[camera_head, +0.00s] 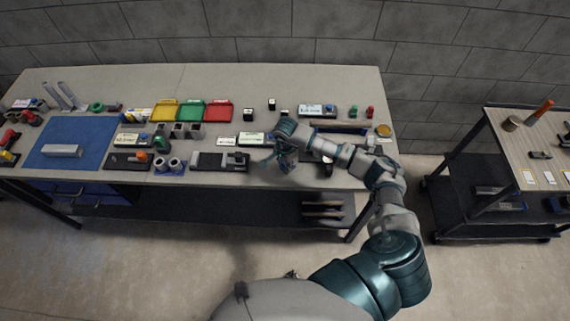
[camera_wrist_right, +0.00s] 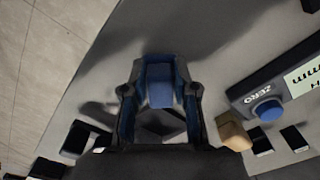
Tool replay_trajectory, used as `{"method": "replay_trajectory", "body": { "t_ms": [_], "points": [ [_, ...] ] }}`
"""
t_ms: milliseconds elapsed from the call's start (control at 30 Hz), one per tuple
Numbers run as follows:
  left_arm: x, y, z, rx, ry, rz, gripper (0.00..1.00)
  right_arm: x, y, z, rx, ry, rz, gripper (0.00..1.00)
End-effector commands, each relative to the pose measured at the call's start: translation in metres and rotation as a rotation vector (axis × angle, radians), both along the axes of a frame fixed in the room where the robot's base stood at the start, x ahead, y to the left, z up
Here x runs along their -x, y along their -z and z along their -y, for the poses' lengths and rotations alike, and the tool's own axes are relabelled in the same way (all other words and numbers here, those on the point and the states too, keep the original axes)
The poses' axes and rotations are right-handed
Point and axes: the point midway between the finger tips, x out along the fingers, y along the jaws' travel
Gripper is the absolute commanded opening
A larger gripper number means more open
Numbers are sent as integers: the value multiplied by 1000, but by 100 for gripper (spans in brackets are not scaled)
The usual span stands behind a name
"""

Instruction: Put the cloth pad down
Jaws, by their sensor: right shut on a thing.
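My right gripper (camera_head: 279,157) is over the front edge of the workbench (camera_head: 260,88), right of its middle. In the right wrist view its two fingers (camera_wrist_right: 160,112) are closed on a small blue-grey piece (camera_wrist_right: 160,84), which looks like the cloth pad. The piece sticks out past the fingertips, above the grey bench top. The pad cannot be made out in the head view, where the gripper hides it. I cannot tell whether it touches the bench. My left gripper is not in view.
A labelled box with a blue button (camera_wrist_right: 268,110) and a tan block (camera_wrist_right: 233,131) lie right of the gripper in the wrist view. Red and green trays (camera_head: 219,112) and a blue mat (camera_head: 69,134) are further left. A cart (camera_head: 530,150) stands at right.

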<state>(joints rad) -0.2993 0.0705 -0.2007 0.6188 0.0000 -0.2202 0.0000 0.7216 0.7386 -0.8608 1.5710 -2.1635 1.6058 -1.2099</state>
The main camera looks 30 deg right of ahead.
Motion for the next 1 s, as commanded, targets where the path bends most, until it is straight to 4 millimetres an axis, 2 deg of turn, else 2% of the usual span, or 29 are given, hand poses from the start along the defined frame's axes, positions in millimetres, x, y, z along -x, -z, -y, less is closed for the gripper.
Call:
{"method": "replay_trajectory", "body": {
  "t_ms": [67,100,200,567,667,1000],
  "points": [
    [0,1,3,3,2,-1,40,0,0,-2,2,-1,-1,0],
    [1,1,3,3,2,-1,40,0,0,-2,3,-1,-2,33],
    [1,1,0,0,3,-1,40,0,0,-3,4,-1,-2,53],
    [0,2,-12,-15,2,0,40,0,-4,1,0,0,0,53],
    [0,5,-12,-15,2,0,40,0,-17,1,1,0,2,53],
    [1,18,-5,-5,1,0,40,0,-91,0,1,0,3,53]
  ]
}}
